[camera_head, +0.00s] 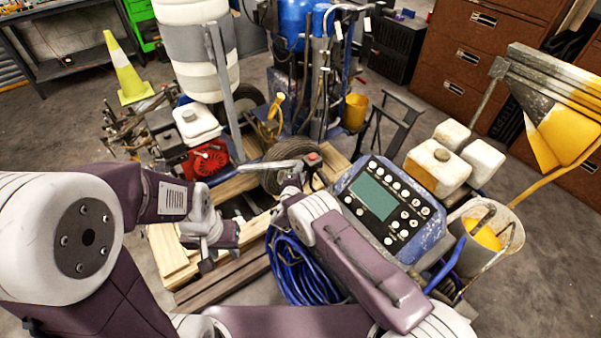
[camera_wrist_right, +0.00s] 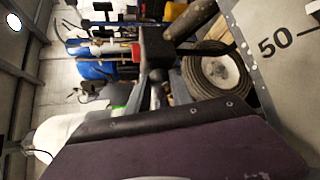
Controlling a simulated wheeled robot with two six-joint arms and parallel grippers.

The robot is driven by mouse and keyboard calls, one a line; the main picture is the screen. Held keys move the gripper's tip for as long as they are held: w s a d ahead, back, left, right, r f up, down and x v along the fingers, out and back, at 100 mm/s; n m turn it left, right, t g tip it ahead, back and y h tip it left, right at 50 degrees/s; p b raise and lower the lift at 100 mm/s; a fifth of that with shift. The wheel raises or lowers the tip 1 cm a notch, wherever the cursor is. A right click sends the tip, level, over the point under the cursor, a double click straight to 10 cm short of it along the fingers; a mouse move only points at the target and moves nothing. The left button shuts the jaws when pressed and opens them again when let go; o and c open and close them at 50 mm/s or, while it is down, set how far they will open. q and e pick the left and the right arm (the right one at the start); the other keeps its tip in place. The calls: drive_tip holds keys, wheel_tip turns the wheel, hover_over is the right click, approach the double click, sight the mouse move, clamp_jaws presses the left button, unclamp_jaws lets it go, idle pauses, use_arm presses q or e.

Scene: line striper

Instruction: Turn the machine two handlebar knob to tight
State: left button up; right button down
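A machine with a blue-grey control panel (camera_head: 385,207), with a screen and several round buttons, stands right of centre in the head view. A light handlebar (camera_head: 268,166) and a small red-topped part (camera_head: 313,157) lie just left of it. In the right wrist view a red knob-like part (camera_wrist_right: 136,52) sits on a dark block (camera_wrist_right: 157,46) beside a dark bar grip (camera_wrist_right: 191,19). My right gripper (camera_head: 291,181) is close to the handlebar; contact and finger opening are unclear. My left gripper (camera_head: 217,257) hangs lower left, over the wooden boards, apart from the handlebar. I cannot tell which part is the named knob.
A wheel (camera_wrist_right: 215,75) shows beside the dark block. Blue hose (camera_head: 297,268) coils below the panel. Wooden boards (camera_head: 172,258) lie under my left gripper. White jugs (camera_head: 437,165) and a bucket (camera_head: 499,243) stand right. A red engine (camera_head: 207,158) stands behind my left arm.

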drive_tip(key=shift+f+m+t+b, duration=0.1)
drive_tip(key=shift+m+t+b, duration=0.35)
drive_tip(key=shift+b, duration=0.3)
drive_tip(key=c, duration=1.1)
unclamp_jaws()
drive_tip(key=shift+c, duration=0.2)
drive_tip(key=shift+s, duration=0.1)
drive_tip(key=v, duration=0.9)
